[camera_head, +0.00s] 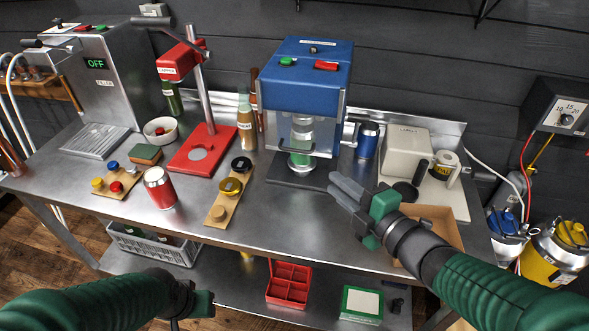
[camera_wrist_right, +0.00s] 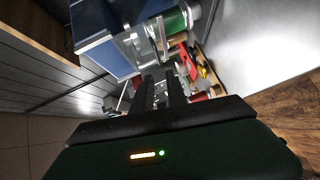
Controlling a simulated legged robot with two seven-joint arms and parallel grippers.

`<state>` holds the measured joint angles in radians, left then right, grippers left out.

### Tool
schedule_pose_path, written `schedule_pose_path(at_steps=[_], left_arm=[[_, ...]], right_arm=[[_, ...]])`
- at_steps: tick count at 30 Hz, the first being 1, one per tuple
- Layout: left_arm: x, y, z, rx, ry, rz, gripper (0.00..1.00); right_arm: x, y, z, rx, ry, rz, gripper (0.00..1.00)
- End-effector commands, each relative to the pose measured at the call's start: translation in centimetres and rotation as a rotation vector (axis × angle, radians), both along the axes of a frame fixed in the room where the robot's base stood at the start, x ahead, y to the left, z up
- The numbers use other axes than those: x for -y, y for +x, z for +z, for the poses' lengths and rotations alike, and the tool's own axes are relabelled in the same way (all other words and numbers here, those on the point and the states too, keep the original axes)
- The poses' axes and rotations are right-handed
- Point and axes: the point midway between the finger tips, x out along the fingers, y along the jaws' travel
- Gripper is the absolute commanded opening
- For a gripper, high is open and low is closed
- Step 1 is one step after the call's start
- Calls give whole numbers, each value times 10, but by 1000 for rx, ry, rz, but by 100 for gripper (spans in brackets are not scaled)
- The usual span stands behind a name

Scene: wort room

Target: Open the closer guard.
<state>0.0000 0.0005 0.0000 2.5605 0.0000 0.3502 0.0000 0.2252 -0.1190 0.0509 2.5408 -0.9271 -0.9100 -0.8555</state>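The closer is a blue-topped machine (camera_head: 305,75) at the back middle of the steel table. Its clear guard (camera_head: 272,125) hangs down in front of a silver and green item (camera_head: 301,135) and looks closed. The closer also shows in the right wrist view (camera_wrist_right: 105,45), at upper left. My right gripper (camera_head: 340,190) is in front of the closer and to its lower right, above the table and apart from the guard. Its fingers (camera_wrist_right: 161,92) are parallel with a gap and nothing between them. My left gripper (camera_head: 200,303) is low at the front; its fingers are unclear.
A red capper stand (camera_head: 205,145) and a filler (camera_head: 100,75) reading OFF stand to the left. A red can (camera_head: 159,188) and cap boards are in front. A blue can (camera_head: 367,140) and a beige labelled box (camera_head: 403,150) stand right of the closer. A cardboard box (camera_head: 435,215) lies near my right wrist.

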Motion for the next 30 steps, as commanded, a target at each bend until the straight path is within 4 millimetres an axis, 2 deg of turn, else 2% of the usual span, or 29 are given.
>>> schedule_pose_path(at_steps=[3, 9, 12, 21, 25, 30], left_arm=[[0, 1, 22, 2, 0, 0, 42], [0, 1, 65, 2, 0, 0, 42], [0, 1, 53, 2, 0, 0, 42], [0, 1, 59, 1, 0, 0, 42], [0, 1, 61, 1, 0, 0, 42], [0, 1, 61, 1, 0, 0, 42]], right_arm=[[-5, 6, 10, -1, 2, 10, 18], [-15, 24, 9, -8, 3, 5, 18], [-28, 47, -6, -1, 1, 5, 18], [-66, 113, -17, -1, 2, 2, 18], [-76, 133, -20, -1, 3, 0, 18], [-82, 143, -22, 0, 1, 0, 18]])
